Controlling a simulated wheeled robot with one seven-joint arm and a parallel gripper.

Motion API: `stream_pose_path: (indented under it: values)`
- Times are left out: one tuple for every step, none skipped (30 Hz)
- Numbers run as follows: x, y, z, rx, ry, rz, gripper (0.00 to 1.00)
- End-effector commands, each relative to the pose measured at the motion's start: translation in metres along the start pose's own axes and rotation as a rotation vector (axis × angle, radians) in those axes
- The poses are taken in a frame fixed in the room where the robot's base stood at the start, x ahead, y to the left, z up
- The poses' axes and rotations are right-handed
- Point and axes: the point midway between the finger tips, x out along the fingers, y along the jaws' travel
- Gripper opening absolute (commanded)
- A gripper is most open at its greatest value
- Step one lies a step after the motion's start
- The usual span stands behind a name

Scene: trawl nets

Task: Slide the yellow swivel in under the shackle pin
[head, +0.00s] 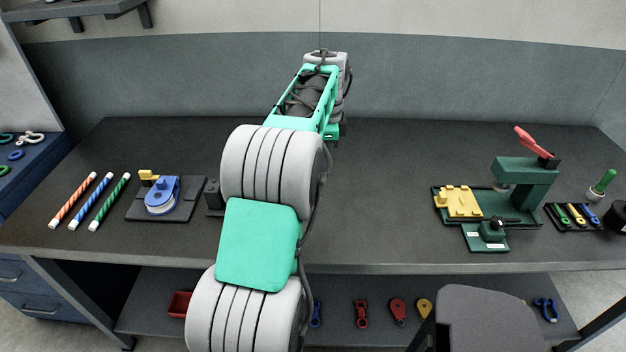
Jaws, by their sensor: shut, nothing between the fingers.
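On the right of the bench stands a dark green press-like fixture (526,178) with a red lever (533,142) raised at its top. A yellow stepped block (458,202) sits on the left part of its base; I cannot tell whether this is the yellow swivel. A small green block with a dark knob (490,231) sits at the fixture's front. A yellow teardrop-shaped piece (424,307) lies on the lower shelf. I cannot pick out the shackle pin at this size. My arm reaches up the middle of the view, and my gripper is not visible.
At left are three striped rods (91,201) and a blue round device (162,195) on a dark plate. A tray of small coloured pieces (573,215) and a green-handled brush (601,186) stand far right. The bench between my arm and the fixture is clear.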

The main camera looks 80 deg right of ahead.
Motion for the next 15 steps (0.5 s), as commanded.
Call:
stream_pose_path:
  values:
    - [0.005, 0.001, 0.001, -0.001, -0.001, 0.003, 0.0]
    - [0.009, 0.001, 0.001, -0.001, -0.001, 0.003, 0.0]
    - [0.016, 0.001, 0.001, -0.002, -0.001, 0.004, 0.0]
    - [0.022, 0.002, 0.001, -0.002, -0.001, 0.005, 0.0]
    - [0.028, 0.001, 0.001, -0.002, -0.001, 0.004, 0.0]
    - [0.036, 0.001, 0.001, -0.002, -0.001, 0.004, 0.0]
    - [0.043, 0.001, 0.001, -0.003, -0.001, 0.004, 0.0]
    - [0.049, 0.001, 0.001, -0.003, -0.001, 0.004, 0.0]
    - [0.058, 0.001, 0.001, -0.003, -0.001, 0.004, 0.0]
    - [0.065, 0.001, 0.001, -0.003, -0.001, 0.003, 0.0]
    - [0.071, 0.001, 0.001, -0.004, -0.001, 0.003, 0.0]
    - [0.08, 0.001, 0.001, -0.004, -0.001, 0.003, 0.0]
    - [0.086, 0.001, 0.001, -0.004, -0.001, 0.003, 0.0]
    - [0.093, 0.001, 0.001, -0.004, -0.001, 0.003, 0.0]
    - [0.093, 0.0, 0.007, -0.008, 0.0, -0.001, 0.0]
